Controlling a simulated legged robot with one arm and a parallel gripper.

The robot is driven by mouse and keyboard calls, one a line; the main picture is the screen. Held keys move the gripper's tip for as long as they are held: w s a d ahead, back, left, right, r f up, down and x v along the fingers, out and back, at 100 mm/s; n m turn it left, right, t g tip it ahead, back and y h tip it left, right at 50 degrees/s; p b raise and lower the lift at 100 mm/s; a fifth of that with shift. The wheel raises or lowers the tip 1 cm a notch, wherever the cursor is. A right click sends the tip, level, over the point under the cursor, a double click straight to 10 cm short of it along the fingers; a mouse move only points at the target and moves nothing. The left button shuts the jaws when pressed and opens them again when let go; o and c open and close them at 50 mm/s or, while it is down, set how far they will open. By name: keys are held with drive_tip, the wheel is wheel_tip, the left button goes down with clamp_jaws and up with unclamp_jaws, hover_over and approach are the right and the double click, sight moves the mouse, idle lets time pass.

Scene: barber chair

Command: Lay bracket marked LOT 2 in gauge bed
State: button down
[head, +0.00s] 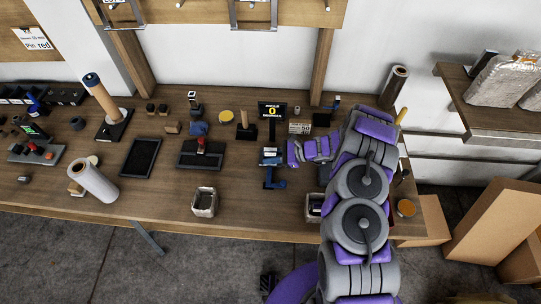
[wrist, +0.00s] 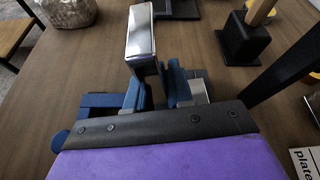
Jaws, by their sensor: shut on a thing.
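My gripper (head: 271,160) is over the table right of centre, reaching left. In the wrist view, my gripper (wrist: 152,90) is shut on a shiny metal bracket (wrist: 141,35), which projects past the blue parts at the jaws. No LOT 2 mark is readable on it. The bracket is too small to make out in the head view. I cannot tell how much of the blue shapes is finger and how much is a fixture beneath. A sign reading ANGLE 0 DEGREES (head: 272,112) stands just behind my gripper. I cannot identify the gauge bed for sure.
A black block with a wooden handle (head: 246,131) stands behind. A basket (head: 204,202) sits near the front edge. Bare wood (head: 240,195) lies between.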

sight(270, 153)
drive_tip(key=shift+r, duration=0.15)
wheel_tip(270, 153, up, 9)
drive_tip(key=shift+r+p, duration=0.2)
drive_tip(key=shift+p, duration=0.45)
drive_tip(key=shift+m, duration=0.9)
drive_tip(key=shift+s+a+f, duration=0.1)
drive_tip(key=shift+f, duration=3.25)
drive_tip(key=shift+b, duration=0.65)
drive_tip(key=shift+f+b, duration=0.95)
drive_tip(key=shift+f, duration=0.55)
drive_tip(key=c, duration=0.9)
unclamp_jaws()
drive_tip(key=shift+s, duration=0.1)
drive_tip(key=v, duration=0.6)
drive_tip(key=p+v, duration=0.1)
drive_tip(key=v, duration=0.4)
drive_tip(key=p+v, duration=0.1)
drive_tip(key=v, duration=0.5)
drive_tip(key=shift+w+d+r, duration=0.15)
drive_tip(key=shift+w+d, duration=0.1)
drive_tip(key=shift+d, duration=0.05)
